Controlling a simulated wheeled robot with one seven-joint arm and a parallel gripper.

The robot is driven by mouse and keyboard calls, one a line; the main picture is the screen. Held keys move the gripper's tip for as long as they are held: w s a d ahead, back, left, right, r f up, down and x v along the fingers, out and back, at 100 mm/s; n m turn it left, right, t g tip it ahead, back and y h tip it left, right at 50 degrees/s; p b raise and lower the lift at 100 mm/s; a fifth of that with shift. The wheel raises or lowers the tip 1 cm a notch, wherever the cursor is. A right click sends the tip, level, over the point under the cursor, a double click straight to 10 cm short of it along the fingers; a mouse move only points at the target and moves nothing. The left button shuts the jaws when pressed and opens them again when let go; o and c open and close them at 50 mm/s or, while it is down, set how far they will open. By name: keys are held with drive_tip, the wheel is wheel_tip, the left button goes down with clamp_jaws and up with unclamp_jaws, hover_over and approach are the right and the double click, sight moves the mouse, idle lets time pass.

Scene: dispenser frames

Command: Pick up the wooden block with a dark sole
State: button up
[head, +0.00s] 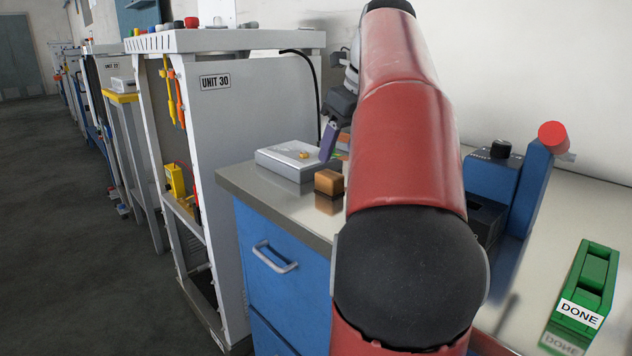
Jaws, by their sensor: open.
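A small orange-brown wooden block (328,182) sits on the shiny metal counter (262,190), near its front edge and left of my red arm. My gripper (342,106) shows only in part, as dark grey pieces at the left edge of my arm. It is above and behind the block and apart from it. The gripper is open.
A pale grey box (288,160) with a small brass-coloured part lies behind the block. A tall cabinet marked UNIT 30 (235,130) stands left. At right are a blue device (530,185) and a green DONE block (588,285).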

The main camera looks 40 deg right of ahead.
sight(330, 173)
drive_tip(key=b+x, duration=0.2)
drive_tip(key=x, duration=0.5)
drive_tip(key=shift+w+f, duration=0.15)
drive_tip(key=shift+f, duration=0.1)
drive_tip(key=c, duration=1.1)
drive_tip(key=shift+o, duration=0.2)
drive_tip(key=shift+r, duration=0.15)
wheel_tip(330, 173, up, 10)
drive_tip(key=p, duration=0.3)
